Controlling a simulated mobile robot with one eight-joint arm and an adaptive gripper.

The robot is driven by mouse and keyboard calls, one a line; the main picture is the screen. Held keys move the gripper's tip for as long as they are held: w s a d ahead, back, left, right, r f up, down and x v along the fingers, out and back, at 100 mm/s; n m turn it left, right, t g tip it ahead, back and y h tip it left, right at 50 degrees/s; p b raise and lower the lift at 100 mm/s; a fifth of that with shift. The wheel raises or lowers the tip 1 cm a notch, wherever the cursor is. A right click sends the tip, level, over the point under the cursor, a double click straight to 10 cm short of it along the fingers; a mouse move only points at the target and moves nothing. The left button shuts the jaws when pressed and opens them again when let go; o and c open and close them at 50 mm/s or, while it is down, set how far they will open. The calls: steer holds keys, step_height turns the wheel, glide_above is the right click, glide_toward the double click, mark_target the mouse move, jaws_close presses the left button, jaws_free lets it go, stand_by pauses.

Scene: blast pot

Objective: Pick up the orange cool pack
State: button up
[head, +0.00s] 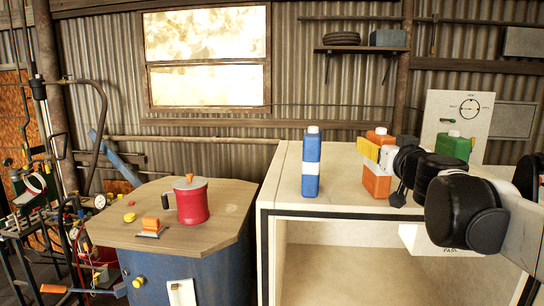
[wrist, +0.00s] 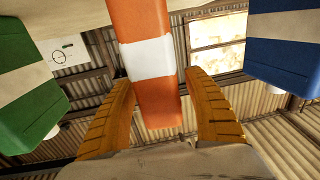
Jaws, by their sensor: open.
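The orange cool pack (head: 376,183) stands upright on the pale bench, partly hidden behind my gripper in the head view. In the wrist view the orange pack (wrist: 150,60), with a white band, appears upside down between my two yellow fingers. My gripper (head: 372,151) is open at the pack's upper part. In the wrist view my gripper (wrist: 160,80) has a finger on each side of the pack.
A blue pack (head: 311,165) stands left of the orange one, and a green pack (head: 453,146) stands to the right, behind my arm. A white panel (head: 460,115) stands at the back.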

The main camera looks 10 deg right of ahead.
steer(key=w, duration=0.4)
steer(key=shift+w+d+f+p, duration=0.1)
steer(key=shift+d+p, duration=0.2)
steer(key=shift+d, duration=0.1)
steer(key=shift+s+a, duration=0.1)
steer(key=shift+s, duration=0.15)
jaws_close()
steer(key=shift+w, duration=0.1)
